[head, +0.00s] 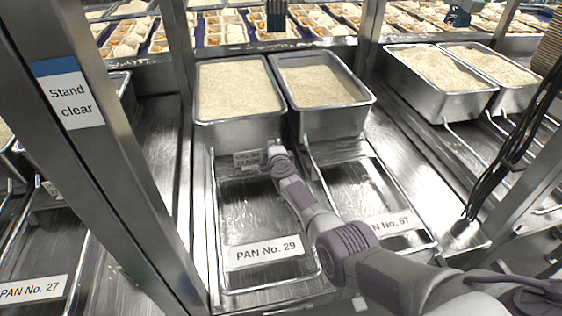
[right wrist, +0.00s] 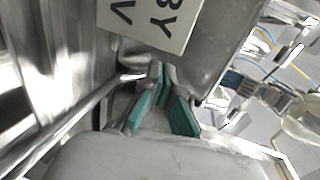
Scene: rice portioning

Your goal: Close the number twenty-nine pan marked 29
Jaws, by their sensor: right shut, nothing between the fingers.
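The pan marked 29 (head: 238,130) is a steel pan full of rice at the back of its metal runner frame. Its label, PAN No. 29 (head: 264,252), lies at the front of that frame. My right arm reaches in from the lower right across the neighbouring frame. My right gripper (head: 264,170) is low at the front wall of pan 29, beside a small label. In the right wrist view, its teal-padded fingers (right wrist: 163,110) are by a metal rod and below a white label (right wrist: 150,22). The gripper is empty; whether it touches the pan is unclear. My left gripper is out of view.
Another rice pan (head: 325,115) stands close on the right, with the label PAN No. 57 (head: 388,224) in front. Steel posts, one with a Stand clear sign (head: 68,98), flank the bay. More rice pans (head: 440,85) stand at right. Food trays fill the back.

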